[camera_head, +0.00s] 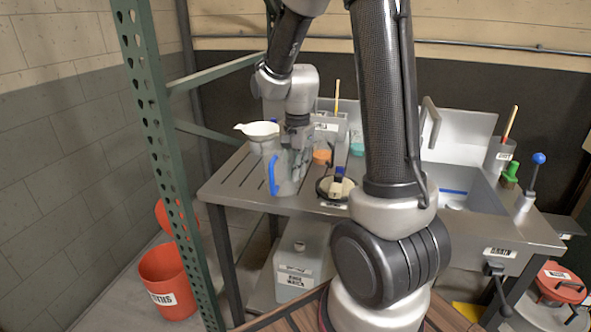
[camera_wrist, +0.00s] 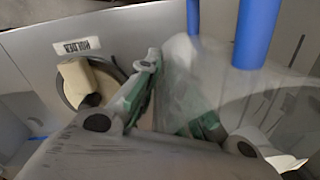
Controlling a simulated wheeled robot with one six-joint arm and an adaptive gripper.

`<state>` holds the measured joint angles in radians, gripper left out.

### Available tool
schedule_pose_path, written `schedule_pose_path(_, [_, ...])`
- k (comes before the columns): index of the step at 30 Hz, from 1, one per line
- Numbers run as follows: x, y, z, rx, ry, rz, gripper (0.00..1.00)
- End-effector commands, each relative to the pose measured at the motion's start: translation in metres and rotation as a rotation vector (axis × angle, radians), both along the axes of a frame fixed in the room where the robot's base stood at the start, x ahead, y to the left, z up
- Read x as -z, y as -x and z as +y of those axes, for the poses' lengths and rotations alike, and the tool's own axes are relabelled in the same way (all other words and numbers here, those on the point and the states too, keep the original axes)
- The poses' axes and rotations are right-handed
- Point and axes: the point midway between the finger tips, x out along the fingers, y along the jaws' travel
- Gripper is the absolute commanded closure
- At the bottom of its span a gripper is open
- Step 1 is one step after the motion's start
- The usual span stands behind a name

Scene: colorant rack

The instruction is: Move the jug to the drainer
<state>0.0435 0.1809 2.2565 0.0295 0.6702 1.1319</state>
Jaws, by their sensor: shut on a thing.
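The jug (camera_head: 287,176) is a clear, greyish vessel with a blue handle. It is upright at the grooved left part of the steel sink unit, the drainer (camera_head: 228,186). My gripper (camera_head: 296,140) reaches down at the jug's top from above. In the wrist view my gripper (camera_wrist: 172,125) has its fingers at the wall of the clear jug (camera_wrist: 215,80), shut on it. The blue handle (camera_wrist: 258,32) shows at the upper right there. I cannot tell whether the jug's base touches the drainer.
A white spouted jug (camera_head: 260,132) stands behind on the drainer. A dark round holder (camera_head: 336,189) with a pale item lies to the right; its label shows in the wrist view (camera_wrist: 76,46). Orange and teal items stand behind. The sink basin (camera_head: 462,192) is at the right. A green post (camera_head: 160,120) rises at the left.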

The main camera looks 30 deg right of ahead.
Motion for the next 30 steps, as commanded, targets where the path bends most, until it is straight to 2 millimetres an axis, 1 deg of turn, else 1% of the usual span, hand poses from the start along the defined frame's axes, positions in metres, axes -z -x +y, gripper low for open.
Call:
schedule_pose_path(6, [0.002,0.000,0.000,0.000,0.000,0.000,1.00])
schedule_pose_path(7, [0.002,0.000,0.000,0.000,0.000,0.000,0.89])
schedule_pose_path(9, [0.002,0.000,0.000,0.000,0.000,-0.001,0.76])
schedule_pose_path(10, [0.002,0.000,0.000,0.000,0.000,-0.001,0.71])
schedule_pose_path(11, [0.002,0.000,0.000,0.000,0.000,-0.001,0.69])
schedule_pose_path(19, [0.001,0.000,0.000,0.000,0.000,-0.001,0.69])
schedule_pose_path(22, [-0.004,-0.001,0.000,0.000,0.000,-0.003,0.69])
schedule_pose_path(26, [-0.025,-0.001,0.000,0.000,0.001,-0.007,0.69])
schedule_pose_path(30, [-0.057,0.000,-0.001,0.000,0.000,-0.008,0.69])
